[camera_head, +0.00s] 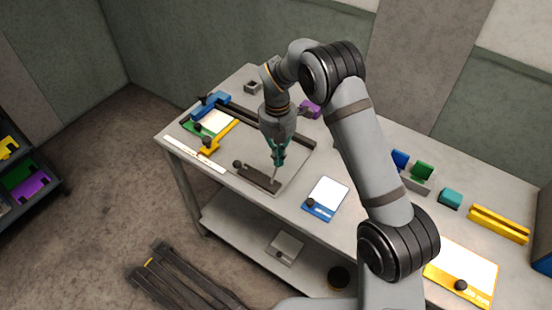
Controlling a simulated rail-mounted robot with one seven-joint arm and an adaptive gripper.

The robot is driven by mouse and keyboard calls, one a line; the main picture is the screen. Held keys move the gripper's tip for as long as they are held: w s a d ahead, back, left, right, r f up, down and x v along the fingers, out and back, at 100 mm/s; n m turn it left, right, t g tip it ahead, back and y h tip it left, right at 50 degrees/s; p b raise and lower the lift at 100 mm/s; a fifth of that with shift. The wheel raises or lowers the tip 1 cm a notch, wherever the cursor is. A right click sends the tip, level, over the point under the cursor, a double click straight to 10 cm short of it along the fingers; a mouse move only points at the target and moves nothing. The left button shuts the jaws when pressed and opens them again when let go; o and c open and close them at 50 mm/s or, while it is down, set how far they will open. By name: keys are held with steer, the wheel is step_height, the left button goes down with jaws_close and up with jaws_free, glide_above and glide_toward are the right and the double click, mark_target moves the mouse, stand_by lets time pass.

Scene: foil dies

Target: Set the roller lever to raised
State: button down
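A grey flat machine plate (290,171) with dark rails (244,112) lies on the table. A dark bar with a round black knob (257,178) lies low along its front edge. A yellow bar (222,137) with a dark knob and a blue bar (211,103) are at its left end. I cannot tell for sure which part is the roller lever; the dark bar looks lever-like. My gripper (275,178) points down at the right end of the dark bar, with teal parts above its tips. The fingers are too small to tell whether they are open or touch the bar.
A blue-edged die with a white sheet (327,192) lies right of the plate. A green die (211,122) is at the left. A purple block (310,108) stands behind my gripper. Blocks, a yellow bar (498,224) and a yellow die (463,272) occupy the right side.

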steer(key=shift+w+d+f, duration=0.2)
steer(key=shift+w+d, duration=0.15)
steer(key=shift+d, duration=0.05)
steer(key=shift+d+f, duration=0.1)
steer(key=shift+d, duration=0.05)
steer(key=shift+s, duration=0.1)
step_height(320, 180, up, 4)
steer(key=s+a+p, duration=0.2)
steer(key=s, duration=0.1)
steer(key=w+d+r+b, duration=0.1)
steer(key=w+d+r, duration=0.3)
steer(key=w, duration=0.4)
steer(key=shift+d+b, duration=0.3)
steer(key=shift+b, duration=0.05)
